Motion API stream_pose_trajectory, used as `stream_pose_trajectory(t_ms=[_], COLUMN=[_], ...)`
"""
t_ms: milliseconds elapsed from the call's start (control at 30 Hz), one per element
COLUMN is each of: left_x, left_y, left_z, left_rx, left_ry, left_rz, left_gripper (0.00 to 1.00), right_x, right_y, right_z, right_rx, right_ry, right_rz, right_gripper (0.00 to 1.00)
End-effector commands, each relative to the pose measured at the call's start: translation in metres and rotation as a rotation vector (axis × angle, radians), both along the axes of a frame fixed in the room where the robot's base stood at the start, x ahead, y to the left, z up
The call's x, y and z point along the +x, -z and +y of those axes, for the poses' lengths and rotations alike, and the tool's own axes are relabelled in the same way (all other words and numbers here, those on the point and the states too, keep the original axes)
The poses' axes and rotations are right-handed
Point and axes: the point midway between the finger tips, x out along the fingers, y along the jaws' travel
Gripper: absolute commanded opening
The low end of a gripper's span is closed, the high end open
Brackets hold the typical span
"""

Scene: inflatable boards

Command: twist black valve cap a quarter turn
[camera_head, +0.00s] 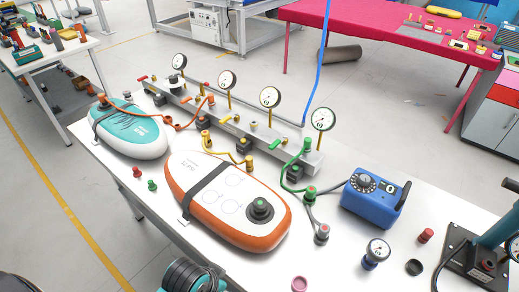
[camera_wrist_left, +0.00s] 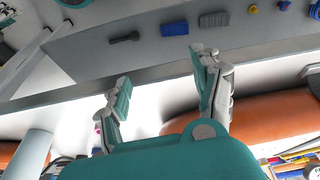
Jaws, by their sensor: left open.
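The orange-and-white board (camera_head: 205,205) lies on the white table with a round black valve cap (camera_head: 260,210) near its front right end. A grey strap crosses the board. A loose, round black piece (camera_head: 414,267) lies on the table at the right. The teal board (camera_head: 135,135) lies at the far left and also has a dark valve on top. My left gripper (camera_wrist_left: 160,68) shows in the left wrist view with its fingers apart and nothing between them. No valve cap is recognisable there. My right gripper is not in view.
A metal manifold (camera_head: 235,125) with several gauges and hoses runs behind the boards. A blue box (camera_head: 372,199) with a dial stands right of the orange board. Small red and green caps lie in front. A black-based stand (camera_head: 470,255) is at the right edge.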

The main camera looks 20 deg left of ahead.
Motion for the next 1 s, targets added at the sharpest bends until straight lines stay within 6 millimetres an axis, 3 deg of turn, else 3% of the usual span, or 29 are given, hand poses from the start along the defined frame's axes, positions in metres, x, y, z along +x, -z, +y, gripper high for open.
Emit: stream_pose_trajectory(t_ms=[33, 100, 467, 600, 800, 1000], left_x=[0.011, 0.024, 0.096, 0.132, 0.179, 0.207], left_y=[-0.02, -0.034, -0.079, -0.112, -0.174, -0.234], left_z=[-0.009, -0.023, -0.085, -0.098, -0.081, -0.048], left_rx=[-0.013, -0.028, -0.035, 0.033, 0.184, 0.281], left_ry=[0.049, 0.136, 0.652, 0.953, 1.339, 1.548], left_rz=[-0.02, -0.033, -0.077, -0.072, 0.007, 0.105], left_gripper=[0.65, 0.65, 0.65, 0.65, 0.65, 0.65], right_x=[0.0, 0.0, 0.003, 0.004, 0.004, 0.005], right_y=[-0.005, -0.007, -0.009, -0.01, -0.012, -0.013], right_z=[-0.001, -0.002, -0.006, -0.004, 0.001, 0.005], right_rx=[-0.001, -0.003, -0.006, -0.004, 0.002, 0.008], right_ry=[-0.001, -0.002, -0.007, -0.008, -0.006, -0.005], right_rz=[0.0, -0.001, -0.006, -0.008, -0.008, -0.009], right_gripper=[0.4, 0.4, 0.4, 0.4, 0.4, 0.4])
